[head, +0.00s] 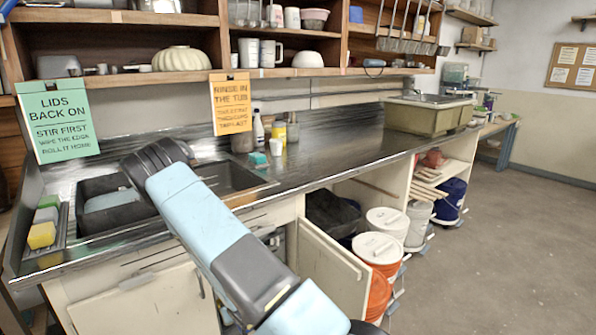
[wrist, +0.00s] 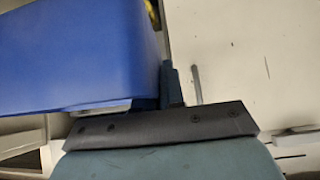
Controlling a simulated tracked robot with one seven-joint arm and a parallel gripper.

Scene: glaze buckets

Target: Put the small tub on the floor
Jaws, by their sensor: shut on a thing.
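A smooth blue tub (wrist: 75,50) fills the upper left of the wrist view, tilted in the picture. My gripper (wrist: 168,85) is shut on its edge at the lower right corner of the tub. One finger shows against the tub; the other is hidden. In the head view my arm crosses the front of the counter and leaves at the bottom edge, so my gripper and the held tub are not seen there. The grey floor (head: 510,240) is open on the right side of the head view.
An open cabinet door (head: 332,268) stands out beside my arm. Orange (head: 378,270), white (head: 417,225) and blue (head: 450,198) buckets stand under the counter. A black bin (head: 333,212) is inside the cabinet. A sink (head: 235,180) is behind my arm.

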